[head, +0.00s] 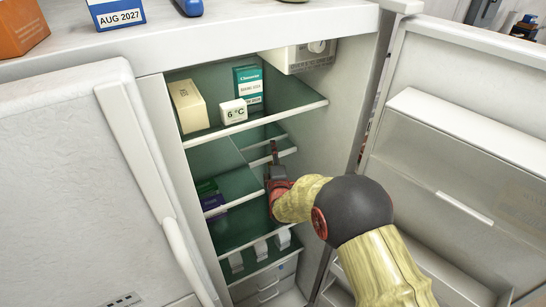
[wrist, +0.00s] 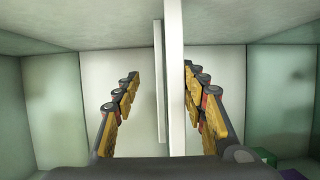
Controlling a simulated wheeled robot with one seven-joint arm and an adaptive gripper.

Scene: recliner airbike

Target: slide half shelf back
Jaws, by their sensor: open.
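The half shelf (head: 286,154) is a pale-edged shelf on the right inside the open fridge, below the top shelf. My gripper (head: 274,158) is inside the fridge at its front edge and partly hides it. In the wrist view my open gripper (wrist: 161,78) has one finger on each side of the white shelf edge (wrist: 175,50). The edge stands upright in that picture, close to the right finger. A gap shows on the left side. I cannot tell whether the right finger touches it.
The top shelf (head: 265,119) holds a cream box (head: 188,106), a teal box (head: 248,83) and a 6 °C display (head: 233,112). Purple and green boxes (head: 211,200) stand lower left. The open door (head: 455,130) bounds the right. Bins (head: 260,249) sit below.

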